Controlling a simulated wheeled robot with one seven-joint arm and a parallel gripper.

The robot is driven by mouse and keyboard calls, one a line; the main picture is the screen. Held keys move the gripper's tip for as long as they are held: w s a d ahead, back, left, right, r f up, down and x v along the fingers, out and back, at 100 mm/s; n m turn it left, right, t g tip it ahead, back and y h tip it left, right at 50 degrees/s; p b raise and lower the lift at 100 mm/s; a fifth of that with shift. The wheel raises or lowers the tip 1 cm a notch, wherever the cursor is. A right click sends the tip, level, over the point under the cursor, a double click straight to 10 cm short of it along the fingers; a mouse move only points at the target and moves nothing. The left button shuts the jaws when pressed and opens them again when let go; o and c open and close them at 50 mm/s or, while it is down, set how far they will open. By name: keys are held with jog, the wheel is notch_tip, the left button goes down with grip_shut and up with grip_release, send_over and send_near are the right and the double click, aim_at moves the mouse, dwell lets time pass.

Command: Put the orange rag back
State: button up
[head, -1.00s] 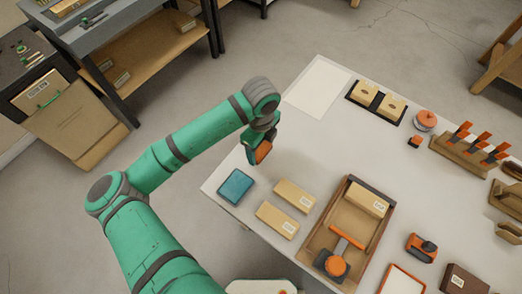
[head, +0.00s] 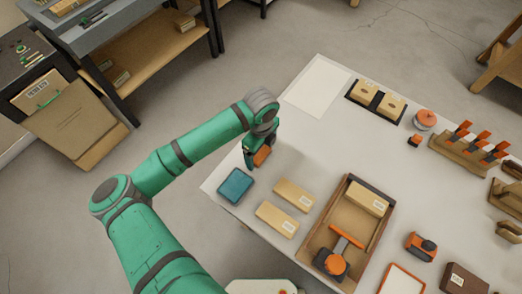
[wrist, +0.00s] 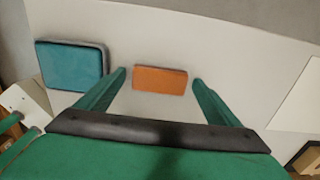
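The orange rag (wrist: 160,80) is a small flat orange rectangle on the pale bench top, between my two fingers in the wrist view. In the head view the rag (head: 262,156) is partly hidden by my gripper, near the bench's left edge. My gripper (wrist: 159,78) is open, with a gap between each finger and the rag. In the head view my gripper (head: 257,158) points down at the rag. I cannot tell how far the fingertips are above the bench.
A blue pad (head: 236,186) lies close beside the rag; it also shows in the wrist view (wrist: 72,66). Two tan boxes (head: 293,195) and a wooden tray (head: 314,237) stand to the right. A white sheet (head: 318,86) lies at the back. An orange-rimmed white square (head: 402,281) lies in front.

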aim_at(261, 153)
notch_tip(261, 153, up, 12)
jog(key=shift+r, duration=0.15)
dwell(0.6)
dwell(0.5)
